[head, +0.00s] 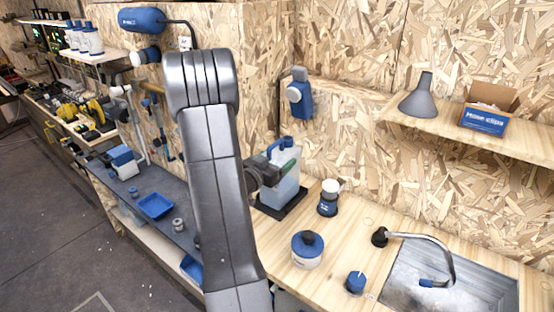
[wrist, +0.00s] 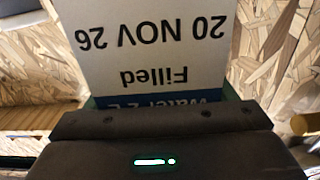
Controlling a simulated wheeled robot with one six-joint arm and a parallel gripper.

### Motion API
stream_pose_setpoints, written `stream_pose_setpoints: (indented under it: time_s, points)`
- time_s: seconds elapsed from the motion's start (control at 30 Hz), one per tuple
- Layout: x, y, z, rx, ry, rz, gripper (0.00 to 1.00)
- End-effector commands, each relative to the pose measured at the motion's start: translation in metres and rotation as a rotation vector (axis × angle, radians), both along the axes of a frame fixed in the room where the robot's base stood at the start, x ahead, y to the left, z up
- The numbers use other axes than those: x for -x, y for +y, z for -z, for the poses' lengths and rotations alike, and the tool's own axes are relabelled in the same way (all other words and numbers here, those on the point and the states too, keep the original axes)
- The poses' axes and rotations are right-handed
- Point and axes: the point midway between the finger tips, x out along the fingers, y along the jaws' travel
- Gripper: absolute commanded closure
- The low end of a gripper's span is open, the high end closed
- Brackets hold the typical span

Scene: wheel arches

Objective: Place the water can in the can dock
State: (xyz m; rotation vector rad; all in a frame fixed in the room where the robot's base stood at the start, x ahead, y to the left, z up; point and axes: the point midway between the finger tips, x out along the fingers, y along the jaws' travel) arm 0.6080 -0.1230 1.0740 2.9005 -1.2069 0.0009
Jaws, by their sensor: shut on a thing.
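The water can (head: 287,185) is a pale translucent container with a blue cap and handle. In the head view it is upright at or just above a black tray, the can dock (head: 295,206), on the wooden counter. I cannot tell whether its base touches the dock. My gripper (head: 268,172) is shut on the can from its left side, partly hidden behind my arm. In the wrist view the can's white label (wrist: 155,45) fills the middle, upside down, reading "Filled 20 NOV 26", close against the dark gripper body.
A dark blue container with a white top (head: 328,198) stands just right of the dock. A blue-lidded jar (head: 307,249), a small blue knob (head: 355,283) and a sink with a tap (head: 450,285) are nearer and right. The chipboard wall (head: 340,140) rises behind.

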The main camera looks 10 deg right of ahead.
Motion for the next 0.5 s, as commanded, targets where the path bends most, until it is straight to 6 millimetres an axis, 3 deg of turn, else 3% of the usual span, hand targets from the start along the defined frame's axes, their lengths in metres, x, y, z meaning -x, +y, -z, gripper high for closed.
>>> stream_pose_setpoints:
  time_s: [0.2, 0.23, 0.3, 0.33, 0.5]
  points:
    - [-0.0004, 0.0, 0.0035, 0.001, -0.003, 0.0, 0.94]
    - [0.0, 0.0, 0.0034, 0.0, 0.0, 0.0, 0.17]
    - [0.0001, 0.0001, 0.0031, 0.0, 0.0, 0.0, 0.03]
    - [0.0001, 0.0001, 0.0031, 0.0, 0.0, 0.0, 0.01]
    - [0.0001, 0.0001, 0.0031, 0.001, 0.001, 0.0, 0.01]
